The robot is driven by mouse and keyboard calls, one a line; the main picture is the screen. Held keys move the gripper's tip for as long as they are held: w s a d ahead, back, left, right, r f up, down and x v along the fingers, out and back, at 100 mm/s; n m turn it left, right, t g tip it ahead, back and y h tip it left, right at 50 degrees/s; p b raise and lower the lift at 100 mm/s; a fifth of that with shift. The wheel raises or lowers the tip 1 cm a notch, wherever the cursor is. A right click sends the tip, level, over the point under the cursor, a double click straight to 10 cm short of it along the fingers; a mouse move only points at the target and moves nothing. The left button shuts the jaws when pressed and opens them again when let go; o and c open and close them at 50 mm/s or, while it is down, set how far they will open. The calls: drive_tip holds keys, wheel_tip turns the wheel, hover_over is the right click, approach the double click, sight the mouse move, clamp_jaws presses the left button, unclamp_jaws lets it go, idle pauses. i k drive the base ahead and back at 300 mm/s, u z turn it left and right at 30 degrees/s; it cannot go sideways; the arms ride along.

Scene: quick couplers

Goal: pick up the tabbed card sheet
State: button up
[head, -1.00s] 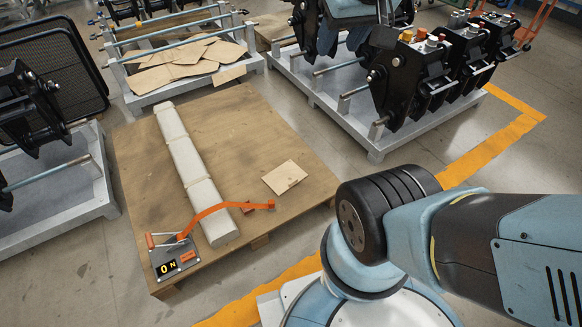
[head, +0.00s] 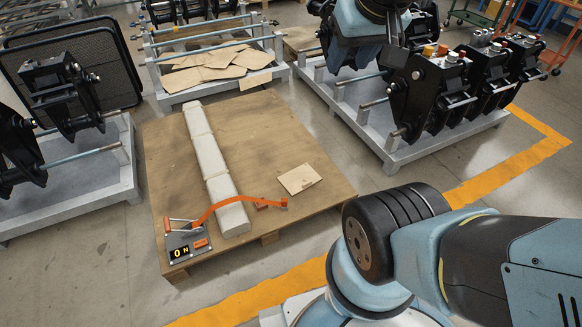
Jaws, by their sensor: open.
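The card sheet (head: 297,179) is a small pale tan rectangle. It lies flat on the right part of a brown wooden pallet (head: 265,130). A tab on it is too small to make out clearly. My gripper (head: 361,58) shows at the top edge as dark blue-grey fingers below a light blue link, partly cut off by the frame. It is open and appears in front of the black couplers, far from the sheet in the picture. No sheet shows between its fingers, though their tips are hard to separate from the dark background.
A long off-white wrapped bar (head: 214,168) lies on the pallet left of the sheet. Racks of couplers (head: 455,85) stand around. A crate (head: 215,75) holds card pieces.

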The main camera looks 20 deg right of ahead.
sight(295, 181)
drive_tip(key=u, duration=0.05)
drive_tip(key=i, duration=0.9)
drive_tip(key=z, duration=0.1)
